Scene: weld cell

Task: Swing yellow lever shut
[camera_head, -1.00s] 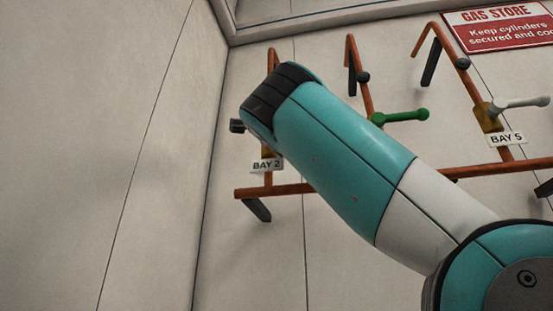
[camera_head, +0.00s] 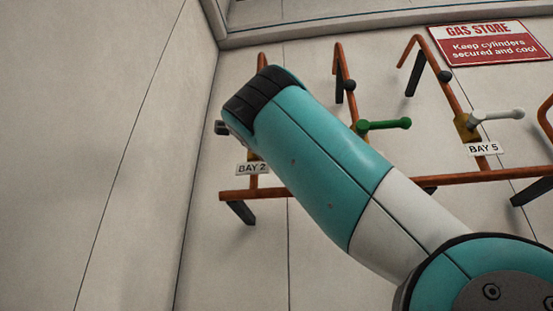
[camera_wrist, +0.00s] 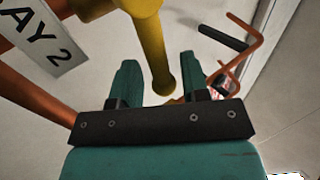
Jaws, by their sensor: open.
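The yellow lever (camera_wrist: 152,45) hangs down from the top of the wrist view, its rounded end between the two fingers of my gripper (camera_wrist: 158,75). The gripper is open, with a finger on each side of the lever; I cannot tell whether either touches it. The lever's upper end joins a yellow body (camera_wrist: 92,6) beside the BAY 2 label (camera_wrist: 42,45). In the head view my arm hides the lever and gripper; the BAY 2 label (camera_head: 252,169) shows left of the arm.
Orange pipes (camera_head: 233,195) run along the wall. A green lever (camera_head: 385,125) stands right of my arm, and a pale grey lever (camera_head: 497,115) sits above the BAY 5 label (camera_head: 483,148). A red GAS STORE sign (camera_head: 490,43) is at upper right. Bare wall lies left.

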